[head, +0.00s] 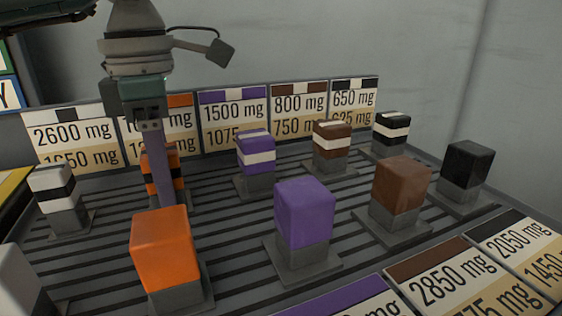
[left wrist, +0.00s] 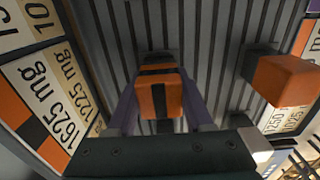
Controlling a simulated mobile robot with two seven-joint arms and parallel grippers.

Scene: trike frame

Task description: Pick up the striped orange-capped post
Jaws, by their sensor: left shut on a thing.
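The striped orange-capped post (head: 149,177), orange with black bands, is in the back row of the rack in the head view, partly hidden by my finger. In the left wrist view the post (left wrist: 158,100) stands between my two purple fingers. My left gripper (head: 166,190) points down from above and is shut on the post, with a finger on either side. The post's lower end is hidden, so I cannot tell whether it is clear of the rack. My right gripper is not in view.
A plain orange post (head: 165,248) stands just in front. A striped white post (head: 56,190) is to the left and a striped purple post (head: 257,152) to the right. Purple (head: 304,212), brown (head: 401,185) and black (head: 467,165) posts stand farther right. Label cards (head: 235,120) line the back.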

